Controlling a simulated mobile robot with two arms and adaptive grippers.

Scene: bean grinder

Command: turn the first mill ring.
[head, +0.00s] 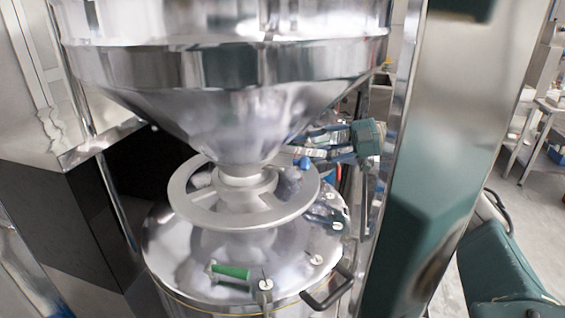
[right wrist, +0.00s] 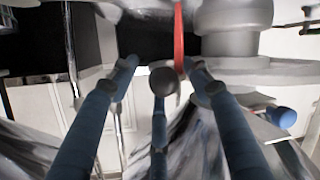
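The mill ring (head: 190,212) is a flat grey metal handwheel around the neck below a steel hopper. A small blue knob (head: 303,163) sits on its right far side. In the right wrist view, the ring (right wrist: 275,78) enters from the right and the blue knob (right wrist: 282,117) is below it. My right gripper (head: 303,142) is behind the ring, partly hidden by the hopper. In the wrist view its blue fingers (right wrist: 162,66) are spread, with the right fingertip close to the rim; contact is unclear. My left gripper is out of view.
The steel hopper (head: 225,75) hangs over the ring. Below is a steel drum lid (head: 180,255) with a green handle (head: 230,271) and a black handle (head: 328,288). A red strip (right wrist: 179,35) stands beyond the right fingers. A steel post (head: 390,150) rises at the right.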

